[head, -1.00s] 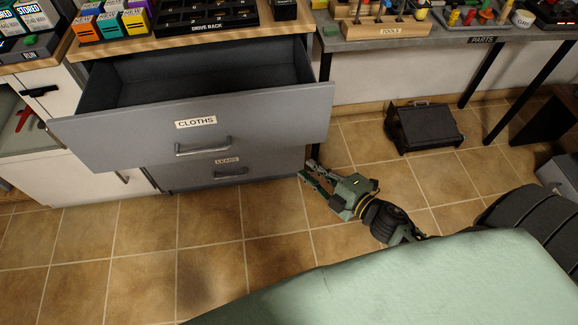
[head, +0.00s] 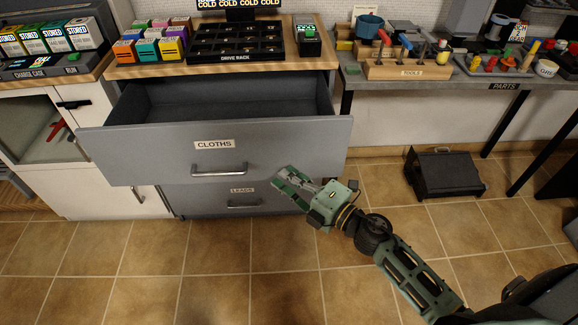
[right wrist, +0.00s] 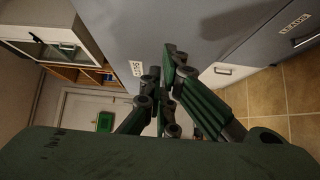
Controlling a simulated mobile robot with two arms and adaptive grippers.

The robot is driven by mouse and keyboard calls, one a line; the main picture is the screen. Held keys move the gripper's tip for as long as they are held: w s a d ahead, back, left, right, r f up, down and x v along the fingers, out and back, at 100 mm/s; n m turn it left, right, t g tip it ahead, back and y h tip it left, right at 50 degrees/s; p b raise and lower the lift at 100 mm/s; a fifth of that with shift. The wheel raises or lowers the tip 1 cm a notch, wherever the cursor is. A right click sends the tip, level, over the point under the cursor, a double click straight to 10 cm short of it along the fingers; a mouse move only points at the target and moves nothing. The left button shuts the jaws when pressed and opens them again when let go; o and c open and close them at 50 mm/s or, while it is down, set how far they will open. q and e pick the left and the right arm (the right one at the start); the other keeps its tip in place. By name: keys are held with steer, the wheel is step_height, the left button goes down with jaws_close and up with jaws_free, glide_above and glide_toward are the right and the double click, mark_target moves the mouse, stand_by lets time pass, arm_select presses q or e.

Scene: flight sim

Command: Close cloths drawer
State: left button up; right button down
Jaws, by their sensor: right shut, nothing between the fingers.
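The grey cloths drawer (head: 285,150) is pulled well out of the cabinet in the head view, and its inside looks empty. Its label reads CLOTHS, and a bar handle (head: 219,170) sits below the label. The leads drawer (head: 262,200) below it is shut. My right gripper (head: 281,179) is shut and empty, with its fingertips near the lower right part of the cloths drawer front. I cannot tell whether they touch it. In the right wrist view the shut fingers (right wrist: 172,62) show in front of the grey drawer front (right wrist: 135,30). My left gripper is out of view.
A drive rack (head: 238,42) and small coloured boxes stand on the wooden top above the drawer. A workbench with a tools block (head: 408,69) is to the right, with a black box (head: 443,174) on the floor beneath. The tiled floor in front is clear.

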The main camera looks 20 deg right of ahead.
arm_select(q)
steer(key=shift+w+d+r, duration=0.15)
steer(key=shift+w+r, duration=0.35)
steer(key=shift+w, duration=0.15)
arm_select(e)
steer(key=w, duration=0.1)
steer(key=w+d, duration=0.1)
steer(key=w, duration=0.1)
steer(key=shift+w+d, duration=0.1)
steer(key=shift+d, duration=0.05)
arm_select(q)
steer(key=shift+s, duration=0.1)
